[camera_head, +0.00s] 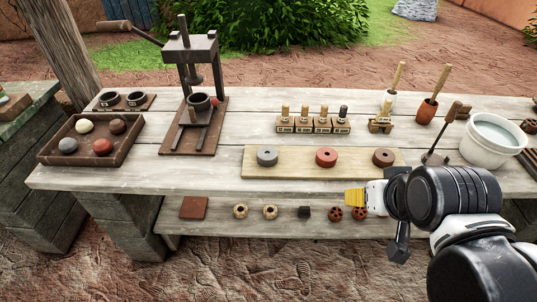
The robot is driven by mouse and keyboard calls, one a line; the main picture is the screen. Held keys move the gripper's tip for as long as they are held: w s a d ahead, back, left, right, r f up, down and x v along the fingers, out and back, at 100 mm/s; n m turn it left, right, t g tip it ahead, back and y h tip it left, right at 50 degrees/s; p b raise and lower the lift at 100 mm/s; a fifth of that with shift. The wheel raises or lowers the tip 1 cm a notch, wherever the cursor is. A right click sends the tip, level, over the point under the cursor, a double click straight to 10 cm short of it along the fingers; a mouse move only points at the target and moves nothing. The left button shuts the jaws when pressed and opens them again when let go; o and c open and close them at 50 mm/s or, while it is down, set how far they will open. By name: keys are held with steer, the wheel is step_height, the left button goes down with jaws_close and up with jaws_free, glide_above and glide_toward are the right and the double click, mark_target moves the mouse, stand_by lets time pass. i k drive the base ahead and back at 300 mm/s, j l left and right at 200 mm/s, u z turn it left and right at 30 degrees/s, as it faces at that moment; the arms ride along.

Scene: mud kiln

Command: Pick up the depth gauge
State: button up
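No object is clearly marked as the depth gauge. A small wooden piece with an upright peg (381,122) stands on the table behind the right end of the pale board and may be it. I cannot tell for sure. My gripper (358,197) reaches in from the right at the table's front edge, with a yellow part at its left end. It is in front of the board and apart from the wooden piece. Its fingers are not clear enough to tell open from shut, and I see nothing held in it.
The pale board (297,169) carries three discs. A white bucket (487,151) and a dark-handled tool (448,130) stand at right. Several stamps (314,127) stand behind the board. A press (194,100) and a tray of balls (61,130) are at left. A lower shelf (222,222) holds small pieces.

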mark_target(384, 116)
steer(key=i+l+z, duration=0.35)
steer(key=i+l, duration=0.2)
steer(key=i, duration=0.25)
steer(key=i+l+z, duration=0.2)
steer(key=i, duration=0.2)
